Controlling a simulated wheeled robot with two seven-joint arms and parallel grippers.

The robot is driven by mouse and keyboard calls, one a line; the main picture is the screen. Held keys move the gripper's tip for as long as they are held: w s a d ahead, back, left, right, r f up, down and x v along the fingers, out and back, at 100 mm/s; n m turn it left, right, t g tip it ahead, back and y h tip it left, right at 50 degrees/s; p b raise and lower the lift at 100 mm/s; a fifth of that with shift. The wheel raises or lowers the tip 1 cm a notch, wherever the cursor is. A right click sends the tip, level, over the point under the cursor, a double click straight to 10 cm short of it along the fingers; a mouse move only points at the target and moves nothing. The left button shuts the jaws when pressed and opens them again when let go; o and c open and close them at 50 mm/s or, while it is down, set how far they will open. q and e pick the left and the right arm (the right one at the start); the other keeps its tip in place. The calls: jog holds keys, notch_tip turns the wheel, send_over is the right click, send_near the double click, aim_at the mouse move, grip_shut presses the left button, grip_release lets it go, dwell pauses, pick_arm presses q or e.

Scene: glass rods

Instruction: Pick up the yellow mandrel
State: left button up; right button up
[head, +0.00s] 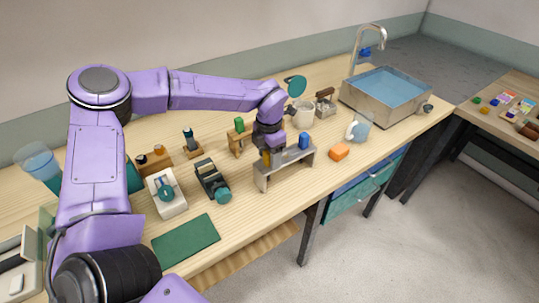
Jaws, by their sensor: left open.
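The yellow mandrel (267,159) shows as a small yellow patch at the left end of a grey rack (286,168) on the bench. Most of it is hidden behind my left gripper (268,147). That gripper points down over the rack's left end, right at the yellow mandrel, and is open. I cannot tell whether its fingers touch the mandrel. A blue cylinder (304,141) stands upright at the rack's right end. My right gripper is not in view.
A wooden stand with a green block (239,124) is just left of the gripper. A black device (212,180) and white device (166,192) stand further left. An orange block (339,151) and glass jug (359,127) are right. A green mat (186,242) lies in front.

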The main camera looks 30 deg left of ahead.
pick_arm(q)
jog(key=shift+s+f, duration=0.15)
jog(key=shift+s, duration=0.05)
jog(key=shift+c, duration=0.6)
jog(key=c, duration=0.9)
jog(key=shift+c, duration=0.2)
notch_tip(320, 180, up, 9)
jog(key=shift+r+b, duration=0.2)
jog(key=shift+b, duration=0.9)
jog(key=shift+w+r, duration=0.1)
jog(key=shift+r, duration=0.25)
